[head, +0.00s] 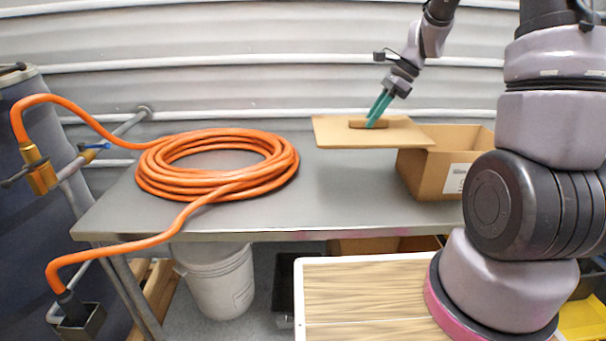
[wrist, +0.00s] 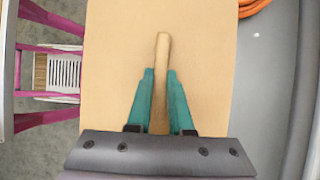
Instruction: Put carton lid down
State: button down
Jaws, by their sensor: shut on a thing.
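The carton lid (head: 340,138) is a flat tan board with a wooden bar handle (head: 357,122) on top. My gripper (head: 376,118) has teal fingers and is shut on this handle. The lid is roughly level and appears held above the table, left of the carton, with its right corner overlapping the carton's left edge in the head view. The open carton (head: 425,178) is a brown box with a white label, standing at the table's right side, partly hidden by my arm. In the wrist view the fingers (wrist: 161,85) clasp the handle along the lid (wrist: 205,60).
The grey table (head: 345,190) has free room between the carton and a coiled orange hose (head: 215,165). The hose runs to a brass valve (head: 40,172) at the left. A white bucket (head: 220,280) stands under the table. A corrugated wall is behind.

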jog(key=shift+a+f, duration=0.1)
jog(key=shift+f, duration=0.2)
notch_tip(320, 180, down, 17)
jog(key=shift+f, duration=0.2)
jog(key=c, duration=0.8)
grip_release()
jog(key=shift+f, duration=0.15)
